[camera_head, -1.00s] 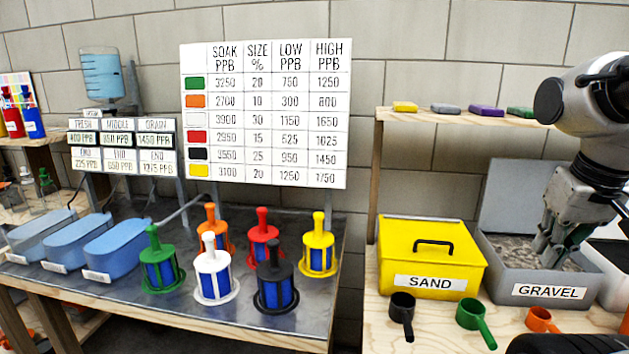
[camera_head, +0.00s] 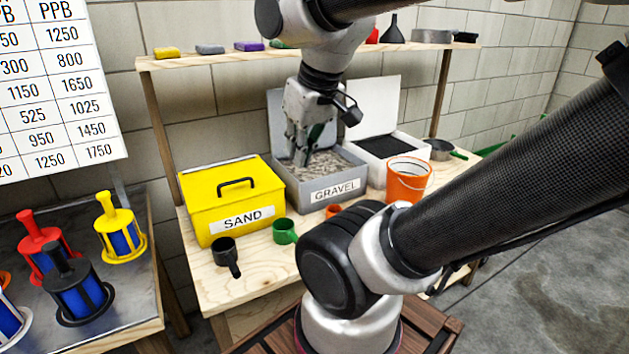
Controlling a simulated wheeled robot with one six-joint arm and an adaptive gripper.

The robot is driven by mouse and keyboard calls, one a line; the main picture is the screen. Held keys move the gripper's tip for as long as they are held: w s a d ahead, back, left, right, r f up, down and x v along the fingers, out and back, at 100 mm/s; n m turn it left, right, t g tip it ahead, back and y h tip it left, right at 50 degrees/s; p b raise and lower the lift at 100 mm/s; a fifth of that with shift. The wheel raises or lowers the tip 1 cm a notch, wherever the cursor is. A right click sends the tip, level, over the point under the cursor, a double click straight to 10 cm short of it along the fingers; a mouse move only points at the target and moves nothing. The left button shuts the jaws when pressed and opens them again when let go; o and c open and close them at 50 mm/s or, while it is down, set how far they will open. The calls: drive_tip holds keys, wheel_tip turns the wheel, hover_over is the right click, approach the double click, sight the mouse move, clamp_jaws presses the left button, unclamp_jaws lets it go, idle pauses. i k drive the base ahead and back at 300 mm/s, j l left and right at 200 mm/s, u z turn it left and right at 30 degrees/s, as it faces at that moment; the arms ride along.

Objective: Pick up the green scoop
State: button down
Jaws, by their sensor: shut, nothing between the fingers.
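The green scoop (camera_head: 284,231) sits on the wooden bench in front of the gap between the sand box and the gravel box. Its cup shows; my arm's elbow hides part of what lies to its right. My gripper (camera_head: 300,160) points down over the open gravel box (camera_head: 327,195), behind and above the green scoop and apart from it. The fingers are shut with nothing held. A black scoop (camera_head: 226,256) lies to the left of the green one, and an orange scoop (camera_head: 333,210) shows partly to the right, behind my arm.
The closed yellow sand box (camera_head: 225,200) stands behind the scoops. A white box (camera_head: 398,150) with dark contents and an orange bucket (camera_head: 408,180) stand to the right. A shelf (camera_head: 300,52) with coloured blocks runs above. Filters (camera_head: 121,228) stand on the left table.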

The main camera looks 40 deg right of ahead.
sight(283, 229)
drive_tip(key=z, duration=1.65)
drive_tip(key=k+l+z, duration=0.15)
drive_tip(key=k, duration=0.25)
drive_tip(key=k+l+z, duration=0.15)
drive_tip(key=k, duration=0.2)
drive_tip(key=k+l+z, duration=0.15)
drive_tip(key=k, duration=0.2)
